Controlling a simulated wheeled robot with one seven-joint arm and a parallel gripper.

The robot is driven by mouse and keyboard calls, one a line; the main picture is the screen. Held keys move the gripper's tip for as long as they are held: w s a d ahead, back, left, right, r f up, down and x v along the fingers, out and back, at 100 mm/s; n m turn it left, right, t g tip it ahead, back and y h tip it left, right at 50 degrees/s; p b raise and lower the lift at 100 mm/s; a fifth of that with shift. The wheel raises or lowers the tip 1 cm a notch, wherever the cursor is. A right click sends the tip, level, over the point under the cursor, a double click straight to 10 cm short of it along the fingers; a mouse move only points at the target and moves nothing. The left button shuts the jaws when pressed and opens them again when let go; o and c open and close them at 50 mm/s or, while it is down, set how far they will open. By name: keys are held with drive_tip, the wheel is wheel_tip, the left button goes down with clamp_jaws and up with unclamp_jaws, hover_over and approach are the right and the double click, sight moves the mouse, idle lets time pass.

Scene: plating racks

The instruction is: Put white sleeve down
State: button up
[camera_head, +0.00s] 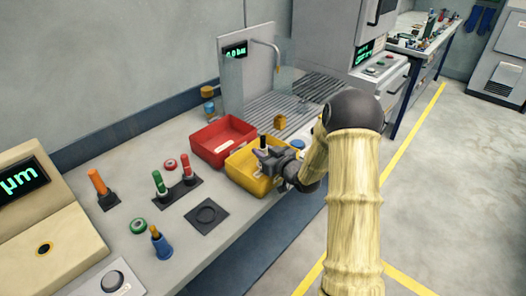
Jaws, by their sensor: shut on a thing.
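My gripper (266,154) is over the yellow bin (245,178), near its far rim. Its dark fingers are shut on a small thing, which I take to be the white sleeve. The fingers hide most of it, and its colour is too small to make out. A dark upright piece shows at the fingertips. I cannot tell whether the held thing touches the bin. My arm reaches in from the right and covers the bin's right side.
A red bin (207,148) stands left of the yellow one. A black square plate (206,216), a rack with green and red posts (178,192), an orange post (99,184) and a blue post (161,243) stand on the bench. A slatted tray with a tap is behind.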

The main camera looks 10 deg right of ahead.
drive_tip(key=shift+f+b, duration=0.35)
drive_tip(key=shift+f, duration=0.05)
drive_tip(key=o, duration=0.9)
drive_tip(key=shift+s+f, duration=0.1)
drive_tip(key=shift+o, duration=0.2)
drive_tip(key=shift+r+p, duration=0.35)
drive_tip(key=shift+p, duration=0.15)
drive_tip(key=b+v, duration=0.1)
drive_tip(key=v, duration=1.1)
drive_tip(key=shift+r, duration=0.25)
